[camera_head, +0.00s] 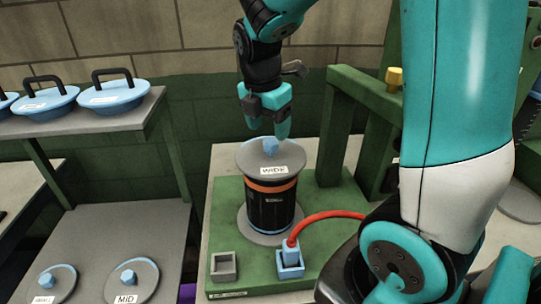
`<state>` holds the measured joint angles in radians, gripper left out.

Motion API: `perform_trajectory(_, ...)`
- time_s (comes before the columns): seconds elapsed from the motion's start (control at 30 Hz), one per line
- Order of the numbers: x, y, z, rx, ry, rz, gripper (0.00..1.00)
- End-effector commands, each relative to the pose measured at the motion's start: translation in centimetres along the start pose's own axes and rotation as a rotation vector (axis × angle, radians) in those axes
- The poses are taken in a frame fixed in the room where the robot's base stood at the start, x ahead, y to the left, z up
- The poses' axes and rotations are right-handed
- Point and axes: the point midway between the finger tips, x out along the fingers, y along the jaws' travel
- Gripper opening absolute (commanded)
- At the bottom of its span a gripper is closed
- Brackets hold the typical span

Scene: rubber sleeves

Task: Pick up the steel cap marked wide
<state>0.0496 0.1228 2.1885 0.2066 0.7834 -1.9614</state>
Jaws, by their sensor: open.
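The steel cap marked WIDE (256,158) is a grey disc with a blue knob (271,146) and a white label. It lies on top of a black cylinder with an orange band (271,196). My gripper (268,132) points down directly above the cap, with its fingertips close around or just behind the blue knob. It is open. Whether a fingertip touches the knob I cannot tell.
The cylinder stands on a green base (226,206) with a small grey square socket (223,265) and a blue plug (291,262) on a red hose (325,217). A cap marked MID (142,273) and another cap lie lower left. Blue lids (115,92) sit on the shelf. A green frame (336,130) stands right.

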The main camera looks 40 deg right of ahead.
Motion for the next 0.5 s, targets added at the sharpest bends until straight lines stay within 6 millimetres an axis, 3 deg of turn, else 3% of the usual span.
perform_trajectory(0.3, 4.2, -0.5, -0.4, 0.001, 0.001, -0.005, 0.66)
perform_trajectory(0.5, 5.2, -0.4, -0.4, 0.001, 0.001, 0.000, 0.66)
